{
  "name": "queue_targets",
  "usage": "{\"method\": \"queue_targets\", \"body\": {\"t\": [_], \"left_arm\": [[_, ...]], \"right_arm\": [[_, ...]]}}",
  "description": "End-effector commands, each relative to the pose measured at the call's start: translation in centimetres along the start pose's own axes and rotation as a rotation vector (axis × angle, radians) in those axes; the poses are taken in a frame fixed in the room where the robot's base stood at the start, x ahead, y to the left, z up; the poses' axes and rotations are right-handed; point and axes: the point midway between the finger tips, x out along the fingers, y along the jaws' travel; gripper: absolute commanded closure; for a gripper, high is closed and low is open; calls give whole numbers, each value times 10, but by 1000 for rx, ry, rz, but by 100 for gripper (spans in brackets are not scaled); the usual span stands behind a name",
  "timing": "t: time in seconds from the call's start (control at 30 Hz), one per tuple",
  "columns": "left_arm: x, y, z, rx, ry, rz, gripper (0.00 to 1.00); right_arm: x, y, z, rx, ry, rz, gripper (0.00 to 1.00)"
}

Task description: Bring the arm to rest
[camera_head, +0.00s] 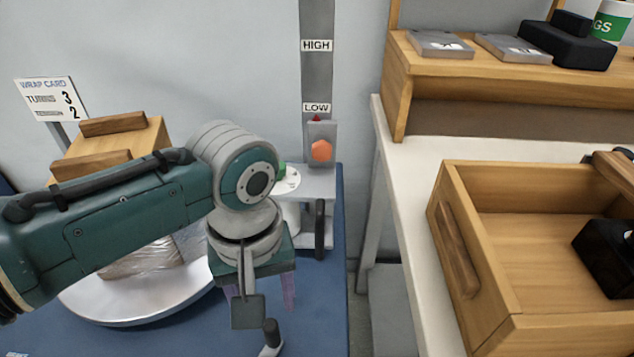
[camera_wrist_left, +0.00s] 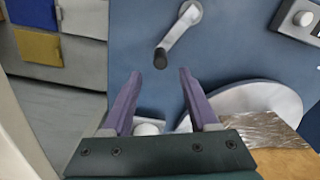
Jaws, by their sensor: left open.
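My left arm comes in from the left in the head view, and its left gripper (camera_head: 262,292) points down over the blue bench. The left gripper also shows in the left wrist view (camera_wrist_left: 158,100), with its purple fingers apart and nothing between them. A crank handle with a black knob (camera_wrist_left: 162,58) is beyond the fingertips and apart from them. The crank's knob also shows in the head view (camera_head: 271,332), just below the gripper. My right gripper is not in view.
A round turntable (camera_head: 120,307) bears a wrapped wooden crate (camera_head: 150,135), partly behind my arm. A grey post with HIGH and LOW labels (camera_head: 317,80) stands behind. An open wooden tray (camera_head: 468,255) and a wooden shelf (camera_head: 400,85) are at right.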

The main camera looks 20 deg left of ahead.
Motion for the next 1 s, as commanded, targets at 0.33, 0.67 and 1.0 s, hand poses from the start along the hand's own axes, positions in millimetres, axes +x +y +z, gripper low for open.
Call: {"method": "queue_targets", "body": {"t": [0.33,0.67,1.0], "left_arm": [[-3,0,4,15,-2,6,40],[-104,-14,72,399,59,164,40],[-226,-86,97,684,251,134,40]], "right_arm": [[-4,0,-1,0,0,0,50],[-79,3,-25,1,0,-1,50],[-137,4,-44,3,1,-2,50]]}}
